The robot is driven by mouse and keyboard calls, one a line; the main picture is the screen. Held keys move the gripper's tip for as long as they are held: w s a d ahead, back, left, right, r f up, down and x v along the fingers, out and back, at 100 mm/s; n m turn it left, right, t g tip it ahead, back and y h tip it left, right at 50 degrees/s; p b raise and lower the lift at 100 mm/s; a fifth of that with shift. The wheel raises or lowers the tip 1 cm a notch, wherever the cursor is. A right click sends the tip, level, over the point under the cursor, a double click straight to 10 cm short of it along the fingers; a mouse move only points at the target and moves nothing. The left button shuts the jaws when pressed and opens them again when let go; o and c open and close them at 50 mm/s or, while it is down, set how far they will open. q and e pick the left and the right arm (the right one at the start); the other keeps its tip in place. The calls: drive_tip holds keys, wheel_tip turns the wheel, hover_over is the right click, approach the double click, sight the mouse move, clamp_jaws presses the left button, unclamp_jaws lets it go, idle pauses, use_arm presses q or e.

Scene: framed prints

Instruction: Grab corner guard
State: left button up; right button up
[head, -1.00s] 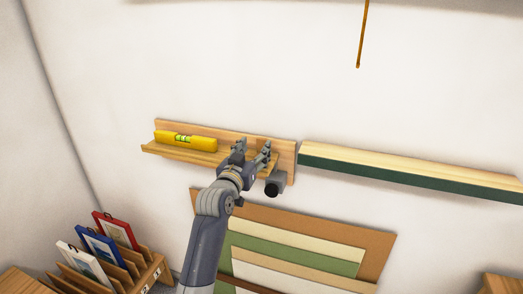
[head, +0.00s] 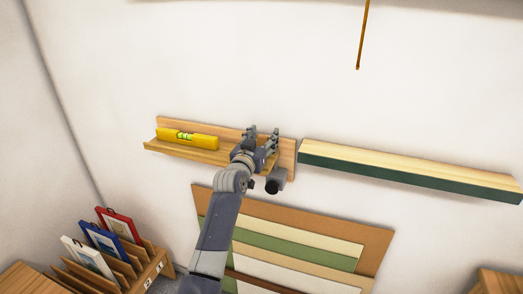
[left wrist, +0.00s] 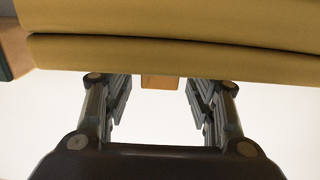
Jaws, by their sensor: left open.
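My left gripper (head: 262,135) is open in front of the right part of a wooden wall ledge (head: 180,150). In the left wrist view its two fingers stand apart, with a small orange-brown block (left wrist: 160,82) showing between them at the edge of the ledge (left wrist: 200,58). The block may be the corner guard, but only a small part of it shows and I cannot tell for sure. It looks untouched by the fingers. In the head view my gripper and wrist hide that part of the ledge. My right gripper is not in view.
A yellow spirit level (head: 188,138) lies on the ledge's left part. A green-fronted shelf (head: 410,175) is on the wall to the right. Leaning boards (head: 300,232) stand below, and a rack with framed prints (head: 100,240) is at lower left. An orange cord (head: 362,35) hangs above.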

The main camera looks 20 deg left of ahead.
use_arm(q)
drive_tip(key=shift+c, duration=0.6)
drive_tip(key=c, duration=0.9)
drive_tip(key=shift+r, duration=0.1)
